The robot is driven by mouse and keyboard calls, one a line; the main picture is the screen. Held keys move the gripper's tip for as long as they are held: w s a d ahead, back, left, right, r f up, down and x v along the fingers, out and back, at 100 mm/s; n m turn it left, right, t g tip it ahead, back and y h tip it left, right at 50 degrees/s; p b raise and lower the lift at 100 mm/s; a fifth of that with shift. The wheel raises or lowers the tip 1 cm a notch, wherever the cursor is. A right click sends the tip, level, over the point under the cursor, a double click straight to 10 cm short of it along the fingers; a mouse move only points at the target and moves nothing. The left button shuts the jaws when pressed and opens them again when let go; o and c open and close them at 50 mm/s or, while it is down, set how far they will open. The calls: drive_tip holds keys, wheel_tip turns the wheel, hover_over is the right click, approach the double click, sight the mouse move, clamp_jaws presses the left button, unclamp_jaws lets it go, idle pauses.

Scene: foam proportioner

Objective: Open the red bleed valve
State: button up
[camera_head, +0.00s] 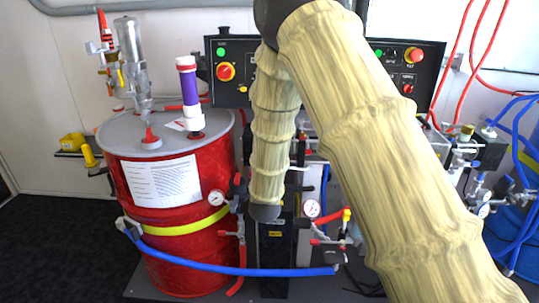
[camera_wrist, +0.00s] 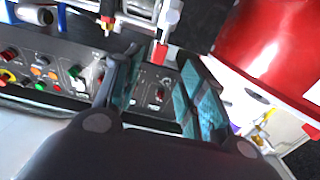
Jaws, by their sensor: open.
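My gripper (camera_wrist: 160,58) is open in the wrist view, its two teal-padded fingers apart with nothing held between them. A small red handle (camera_wrist: 158,54) on a metal fitting (camera_wrist: 169,16) shows between and beyond the fingertips; whether they touch it is unclear. In the head view my sleeved arm hangs in front of the machine and my gripper cannot be made out at its dark lower end. Small red handles show there left of the arm (camera_head: 239,180) and at lower right (camera_head: 322,242). I cannot tell which is the bleed valve.
A red drum (camera_head: 170,262) with a yellow band stands left of my arm. A blue hose (camera_head: 235,270) crosses low in front. Pressure gauges (camera_head: 312,208) and piping crowd the middle. Control panels (camera_head: 228,48) stand behind. Dark floor at left is clear.

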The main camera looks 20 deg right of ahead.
drive_tip(key=shift+v, duration=0.95)
idle(0.6)
